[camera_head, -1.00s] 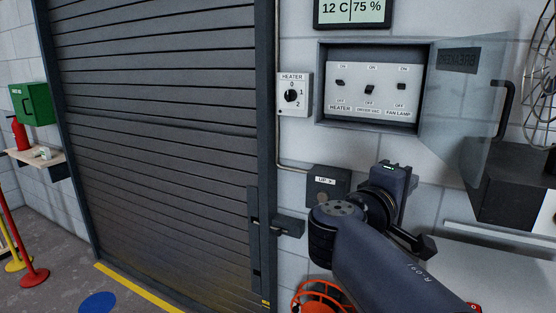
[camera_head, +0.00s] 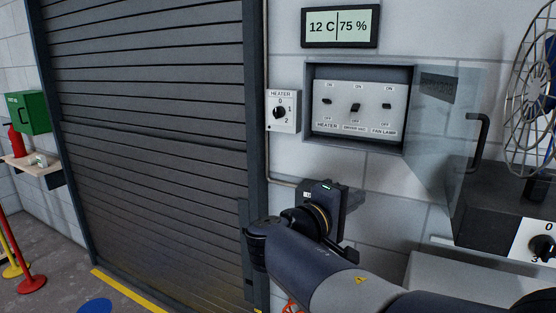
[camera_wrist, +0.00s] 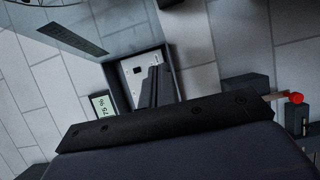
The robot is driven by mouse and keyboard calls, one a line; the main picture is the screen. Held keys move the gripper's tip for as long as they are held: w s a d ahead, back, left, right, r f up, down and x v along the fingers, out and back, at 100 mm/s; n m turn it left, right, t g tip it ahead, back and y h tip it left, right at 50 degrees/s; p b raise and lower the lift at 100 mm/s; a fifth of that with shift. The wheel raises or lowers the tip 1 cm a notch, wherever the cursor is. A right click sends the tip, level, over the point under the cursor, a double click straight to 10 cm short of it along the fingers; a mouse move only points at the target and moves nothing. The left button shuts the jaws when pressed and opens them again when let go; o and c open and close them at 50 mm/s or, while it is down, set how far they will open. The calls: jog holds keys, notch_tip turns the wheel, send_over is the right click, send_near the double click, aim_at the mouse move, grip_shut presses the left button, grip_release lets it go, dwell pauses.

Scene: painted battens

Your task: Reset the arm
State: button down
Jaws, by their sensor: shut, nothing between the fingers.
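My gripper (camera_wrist: 156,82) shows in the wrist view as dark, closed fingers in front of the breaker panel, with nothing held. In the head view my arm comes in from the lower right, and its wrist end (camera_head: 322,208) is below the open breaker box (camera_head: 409,125). The fingers cannot be made out there. The arm looks bent and apart from the switches. It covers most of the door's control box below the heater dial.
A grey roller shutter (camera_head: 150,120) is on the left. A heater dial (camera_head: 284,111) and a display (camera_head: 340,27) are on the wall. The box's clear door (camera_head: 440,150) stands open to the right, near a caged fan (camera_head: 530,90) and another dial (camera_head: 541,246).

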jog(key=w+a+m+g+h, duration=0.1)
jog(key=w+a, duration=0.3)
jog(key=a, duration=0.2)
jog(key=shift+w, duration=0.25)
jog(key=shift+f, duration=0.1)
